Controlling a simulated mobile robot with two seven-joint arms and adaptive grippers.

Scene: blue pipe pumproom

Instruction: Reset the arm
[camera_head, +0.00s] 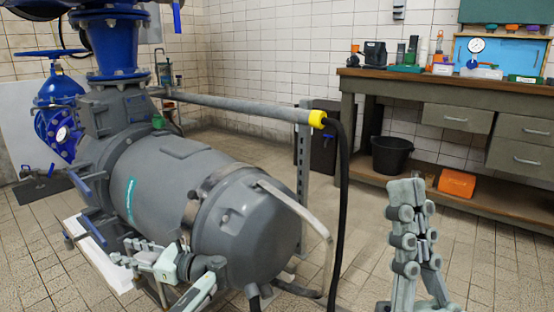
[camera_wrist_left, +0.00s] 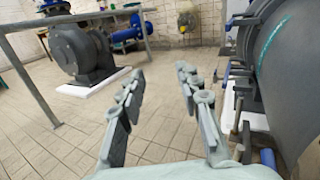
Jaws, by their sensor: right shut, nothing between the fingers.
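My left gripper (camera_head: 136,256) is low beside the near side of the large grey pump motor (camera_head: 165,185) in the head view. In the left wrist view my left gripper (camera_wrist_left: 158,76) is open, with its two fingers apart and only floor between them. My right gripper (camera_head: 410,200) stands at the lower right of the head view, its fingers pointing up and away. It is shut and empty, over the tiled floor and clear of the motor.
A grey pipe with a yellow end (camera_head: 318,118) and a black hose (camera_head: 342,200) stand between motor and workbench (camera_head: 400,85). A black bucket (camera_head: 391,155) and orange box (camera_head: 457,183) are under the bench. A second pump (camera_wrist_left: 82,55) and railing (camera_wrist_left: 28,80) show in the wrist view. Tiled floor is clear between.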

